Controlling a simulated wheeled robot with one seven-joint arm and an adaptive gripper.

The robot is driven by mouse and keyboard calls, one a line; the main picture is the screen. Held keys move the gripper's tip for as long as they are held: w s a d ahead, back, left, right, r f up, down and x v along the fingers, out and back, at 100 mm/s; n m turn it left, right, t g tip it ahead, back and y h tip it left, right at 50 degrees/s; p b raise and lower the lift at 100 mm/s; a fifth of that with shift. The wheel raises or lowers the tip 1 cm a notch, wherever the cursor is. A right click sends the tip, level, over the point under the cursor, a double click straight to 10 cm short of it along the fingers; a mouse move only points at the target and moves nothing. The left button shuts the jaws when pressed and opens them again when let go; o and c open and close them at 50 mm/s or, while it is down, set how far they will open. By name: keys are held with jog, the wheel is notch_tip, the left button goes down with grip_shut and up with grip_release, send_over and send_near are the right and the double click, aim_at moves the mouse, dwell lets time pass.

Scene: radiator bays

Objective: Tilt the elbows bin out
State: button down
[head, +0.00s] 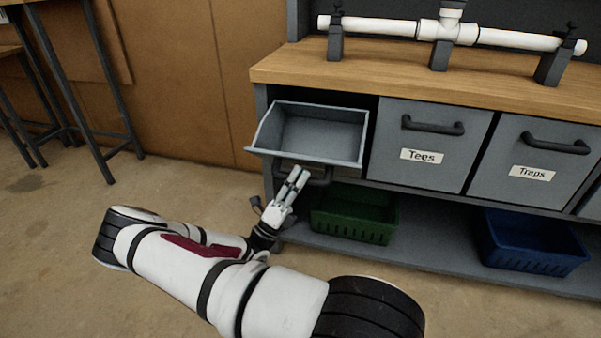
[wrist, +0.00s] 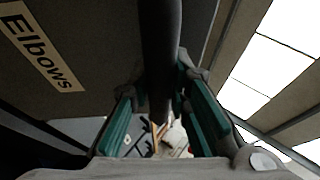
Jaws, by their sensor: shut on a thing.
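The elbows bin (head: 318,135) is the leftmost bin under the workbench. It is tilted out, with its top open toward the head camera and its inside looking empty. Its front faces down and carries a dark bar handle (head: 319,180). In the wrist view the bin's front shows the "Elbows" label (wrist: 40,45), and the handle (wrist: 160,50) runs between the green-padded fingers. My gripper (head: 298,175) is shut on the handle, below the bin's front edge. Part of the handle is hidden by the fingers.
To the right, the "Tees" bin (head: 430,140) and the "Traps" bin (head: 533,160) are shut. A green crate (head: 354,215) and a blue crate (head: 533,243) sit on the lower shelf. White pipework (head: 515,40) stands on the wooden top (head: 400,78). Open floor lies at left.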

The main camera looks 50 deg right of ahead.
jog(key=shift+a+f, duration=0.15)
jog(key=shift+f, duration=0.2)
jog(key=c, duration=1.5)
grip_release()
jog(key=v, duration=1.2)
